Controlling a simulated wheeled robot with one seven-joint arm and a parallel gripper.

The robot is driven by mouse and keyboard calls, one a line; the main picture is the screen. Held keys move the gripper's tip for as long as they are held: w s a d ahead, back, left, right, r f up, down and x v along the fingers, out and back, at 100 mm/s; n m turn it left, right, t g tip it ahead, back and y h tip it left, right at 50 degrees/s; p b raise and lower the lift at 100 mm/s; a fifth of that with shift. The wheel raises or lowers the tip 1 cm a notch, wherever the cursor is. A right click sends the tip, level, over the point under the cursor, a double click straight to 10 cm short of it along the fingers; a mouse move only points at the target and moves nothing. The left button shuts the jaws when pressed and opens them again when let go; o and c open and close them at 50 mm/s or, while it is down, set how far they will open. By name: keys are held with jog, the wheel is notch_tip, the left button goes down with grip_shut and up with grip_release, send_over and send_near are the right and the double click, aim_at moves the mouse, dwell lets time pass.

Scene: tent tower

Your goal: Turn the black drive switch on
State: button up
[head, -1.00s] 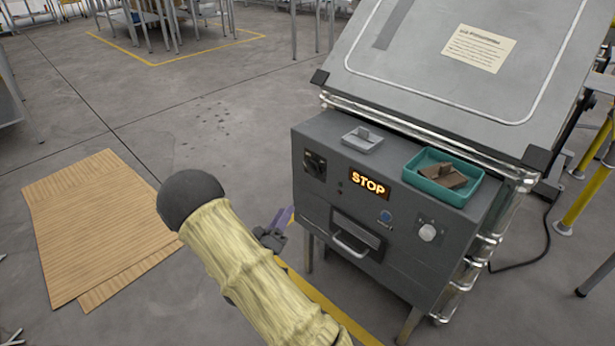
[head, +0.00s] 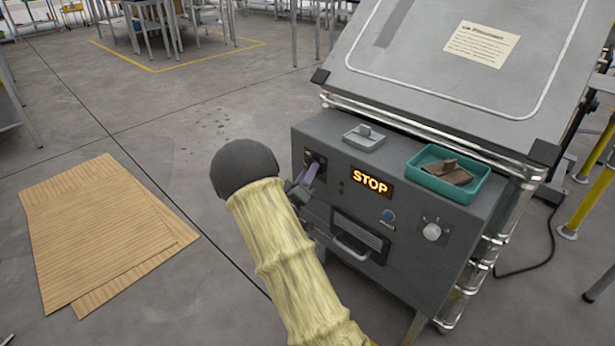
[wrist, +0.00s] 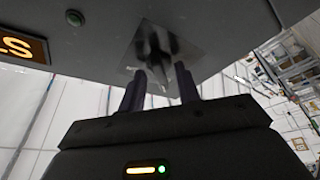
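The black drive switch (head: 313,157) sits on a small plate at the upper left of the grey control box (head: 410,222). In the wrist view the switch (wrist: 155,50) is a dark lever on a shiny metal plate. The lit display (head: 371,181) reads STOP.
A grey dish (head: 363,138) and a teal tray (head: 463,190) with brown pieces stand on top. Cardboard sheets (head: 100,230) lie on the open floor at left.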

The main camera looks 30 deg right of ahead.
grip_shut()
jog(key=shift+m, duration=0.6)
jog(key=m+g+h+b, duration=0.1)
jog(key=m+g+b, duration=0.1)
jog(key=m, duration=0.6)
jog(key=w+m+g+h+b, duration=0.1)
jog(key=m+g+b, duration=0.2)
jog(key=m+g, duration=0.2)
jog(key=m+g+h+b, duration=0.2)
jog(key=m+g, duration=0.2)
jog(key=m, duration=0.7)
jog(key=shift+w+a, duration=0.2)
jog(key=shift+m+b, duration=0.3)
